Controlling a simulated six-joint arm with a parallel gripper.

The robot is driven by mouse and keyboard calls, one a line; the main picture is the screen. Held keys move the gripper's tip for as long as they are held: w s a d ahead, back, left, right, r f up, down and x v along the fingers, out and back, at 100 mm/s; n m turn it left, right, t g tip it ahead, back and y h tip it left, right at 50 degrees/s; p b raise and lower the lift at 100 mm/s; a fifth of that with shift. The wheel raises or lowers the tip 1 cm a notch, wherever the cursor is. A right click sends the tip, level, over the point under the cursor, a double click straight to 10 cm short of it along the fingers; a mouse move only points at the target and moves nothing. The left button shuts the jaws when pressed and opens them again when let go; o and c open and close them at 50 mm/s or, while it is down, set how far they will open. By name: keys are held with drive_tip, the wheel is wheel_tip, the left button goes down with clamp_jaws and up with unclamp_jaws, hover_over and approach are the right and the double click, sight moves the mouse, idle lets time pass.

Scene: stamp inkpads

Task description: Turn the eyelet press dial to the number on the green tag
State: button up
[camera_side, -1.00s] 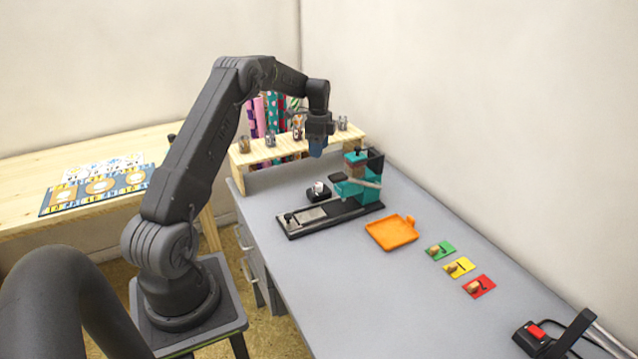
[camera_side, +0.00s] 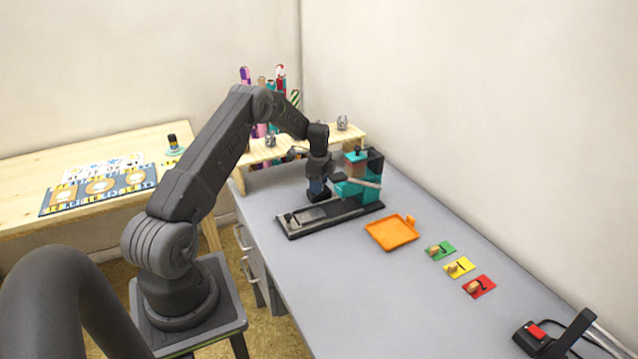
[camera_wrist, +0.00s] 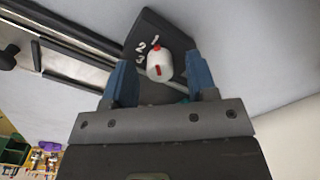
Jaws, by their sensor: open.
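The eyelet press (camera_side: 358,190), teal on a black base, stands on the grey desk. Its dial (camera_wrist: 160,66) is a white knob with red marks, on a black plate with the numbers 1, 2 and 3 beside it in the wrist view. One red mark is at the knob's edge near the 1. My gripper (camera_wrist: 164,84) is open, its blue fingers on either side of the dial; I cannot tell whether they touch it. In the side view my gripper (camera_side: 318,190) hides the dial. The green tag (camera_side: 440,250) lies on the desk; its number is too small to read.
A yellow tag (camera_side: 461,267) and a red tag (camera_side: 480,287) lie beside the green one. An orange tray (camera_side: 392,234) sits in front of the press. A wooden rack (camera_side: 250,158) stands behind. A black device with a red switch (camera_side: 537,332) is at the near right.

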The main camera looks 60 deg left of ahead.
drive_tip(key=shift+c, duration=0.3)
drive_tip(key=c, duration=0.9)
drive_tip(key=shift+o, duration=0.2)
drive_tip(key=shift+n, duration=0.3)
drive_tip(key=n, duration=0.3)
drive_tip(key=shift+n, duration=0.3)
drive_tip(key=n, duration=0.4)
drive_tip(key=shift+n, duration=0.3)
drive_tip(key=n, duration=0.4)
drive_tip(key=shift+n, duration=2.5)
